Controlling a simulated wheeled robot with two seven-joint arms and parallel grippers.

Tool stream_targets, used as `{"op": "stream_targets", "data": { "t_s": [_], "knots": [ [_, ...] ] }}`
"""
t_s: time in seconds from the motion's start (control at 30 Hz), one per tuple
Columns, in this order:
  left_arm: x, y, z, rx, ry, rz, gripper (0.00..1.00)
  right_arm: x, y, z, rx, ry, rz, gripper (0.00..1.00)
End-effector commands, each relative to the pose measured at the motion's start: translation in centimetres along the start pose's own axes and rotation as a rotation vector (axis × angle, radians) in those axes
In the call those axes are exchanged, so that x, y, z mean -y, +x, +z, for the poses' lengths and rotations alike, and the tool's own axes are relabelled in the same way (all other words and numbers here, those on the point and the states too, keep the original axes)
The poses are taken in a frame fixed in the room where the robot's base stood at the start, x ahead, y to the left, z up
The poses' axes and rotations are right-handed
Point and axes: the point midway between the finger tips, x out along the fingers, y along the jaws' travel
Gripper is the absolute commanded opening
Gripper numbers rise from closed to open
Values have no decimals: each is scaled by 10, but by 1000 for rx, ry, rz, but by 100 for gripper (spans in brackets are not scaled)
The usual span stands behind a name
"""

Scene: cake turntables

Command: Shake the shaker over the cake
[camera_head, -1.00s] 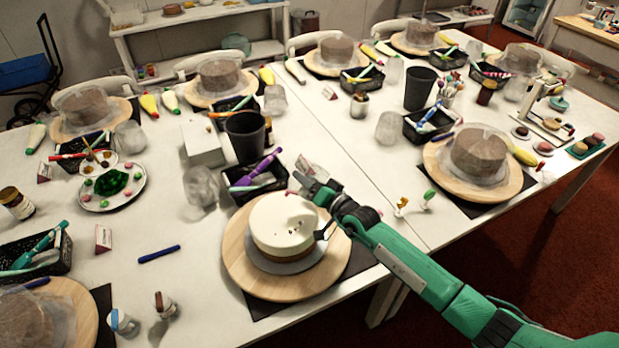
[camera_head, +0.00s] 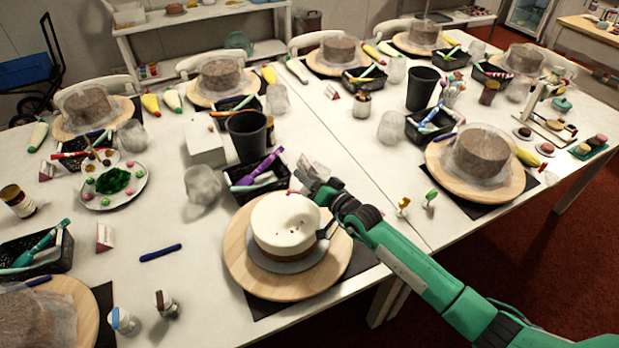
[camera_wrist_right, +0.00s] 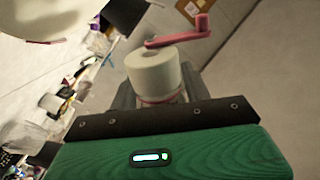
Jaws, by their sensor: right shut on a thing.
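The white-frosted cake (camera_head: 284,220) stands on a round wooden turntable (camera_head: 241,268) at the table's front edge. A few small dark specks lie on its top. My right gripper (camera_head: 314,192) is over the cake's far right edge. In the right wrist view, my right gripper (camera_wrist_right: 155,92) is shut on the shaker (camera_wrist_right: 153,72), a pale cylinder with a small dark hole in its end face and a red crank-shaped piece beside it. The shaker is mostly hidden in the head view. A pale round shape, likely the cake, fills the wrist view's upper left. My left gripper is out of view.
A black basket of tools (camera_head: 256,180) and a black cup (camera_head: 246,136) stand behind the cake. Two small capped bottles (camera_head: 121,320) (camera_head: 165,303) and a blue pen (camera_head: 160,252) are to the left. Other wrapped cakes (camera_head: 480,152) ring the table.

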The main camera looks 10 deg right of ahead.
Motion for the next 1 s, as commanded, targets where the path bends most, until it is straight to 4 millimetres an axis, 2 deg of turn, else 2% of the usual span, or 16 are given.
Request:
{"op": "stream_targets", "data": {
  "t_s": [0.13, 0.27, 0.67, 0.9, 1.0],
  "knots": [
    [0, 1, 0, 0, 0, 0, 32, 0, 0, -14, -3, -2, -2, 20],
    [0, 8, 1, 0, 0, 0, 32, -1, 0, 1, -1, 0, -2, 20],
    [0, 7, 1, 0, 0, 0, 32, 2, 0, 0, -2, -51, -1, 20],
    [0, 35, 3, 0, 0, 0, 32, -13, 16, 0, -3, 110, -2, 20],
    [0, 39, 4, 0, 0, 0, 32, -14, 20, -3, -2, 163, -2, 20]
  ]
}}
